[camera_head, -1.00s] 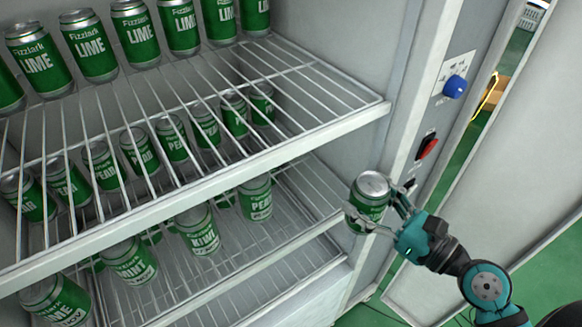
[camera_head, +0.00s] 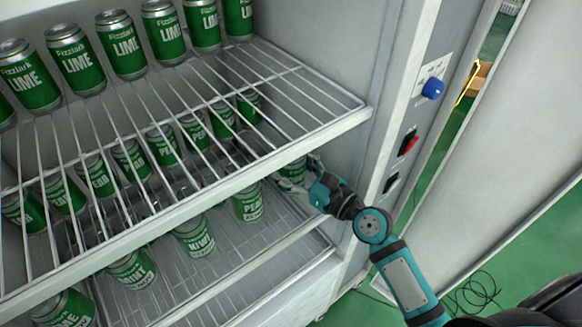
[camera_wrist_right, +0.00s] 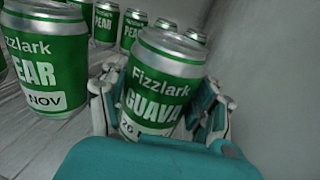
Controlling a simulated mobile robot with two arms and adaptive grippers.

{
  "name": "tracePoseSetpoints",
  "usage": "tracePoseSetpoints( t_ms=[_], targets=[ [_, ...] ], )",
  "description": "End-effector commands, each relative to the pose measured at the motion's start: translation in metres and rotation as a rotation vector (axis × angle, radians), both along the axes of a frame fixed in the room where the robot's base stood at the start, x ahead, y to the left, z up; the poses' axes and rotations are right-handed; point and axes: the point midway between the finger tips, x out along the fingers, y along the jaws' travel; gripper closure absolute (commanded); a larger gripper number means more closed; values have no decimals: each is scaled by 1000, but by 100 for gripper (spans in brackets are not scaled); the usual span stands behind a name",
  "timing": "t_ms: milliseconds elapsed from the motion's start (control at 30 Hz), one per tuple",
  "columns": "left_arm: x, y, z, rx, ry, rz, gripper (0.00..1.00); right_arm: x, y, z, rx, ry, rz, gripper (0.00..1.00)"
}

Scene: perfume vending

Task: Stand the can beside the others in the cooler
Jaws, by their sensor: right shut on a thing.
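My right gripper (camera_head: 306,178) is shut on a green and silver can, whose label reads GUAVA in the right wrist view (camera_wrist_right: 160,85). In the head view the held can (camera_head: 292,172) is partly hidden by the fingers and the upper shelf. It is inside the cooler, at the right end of the lower shelf's front row. A PEAR can (camera_head: 249,203) stands just left of it, also seen in the wrist view (camera_wrist_right: 45,60). The held can looks tilted in the wrist view. I cannot tell whether its base touches the shelf. My left gripper is not in view.
The upper wire shelf (camera_head: 215,190) overhangs the gripper and carries LIME cans (camera_head: 125,45). More PEAR cans (camera_head: 160,145) stand behind, with a KIWI can (camera_head: 194,237) farther left in front. The cooler's side wall is close on the right. The open door (camera_head: 500,150) stands right.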

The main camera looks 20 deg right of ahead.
Motion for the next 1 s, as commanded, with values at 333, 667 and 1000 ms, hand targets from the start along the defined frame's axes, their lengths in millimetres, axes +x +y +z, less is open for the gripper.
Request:
tracePoseSetpoints(
  t_ms=[333, 667, 1000],
  targets=[
    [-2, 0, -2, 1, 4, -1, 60, 0, -1, -3, 2, -5, -2, 87],
    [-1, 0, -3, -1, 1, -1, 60, 0, 0, -5, 0, -2, -1, 14],
    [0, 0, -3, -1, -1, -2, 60, -7, -4, -4, 0, 0, -2, 14]
  ],
)
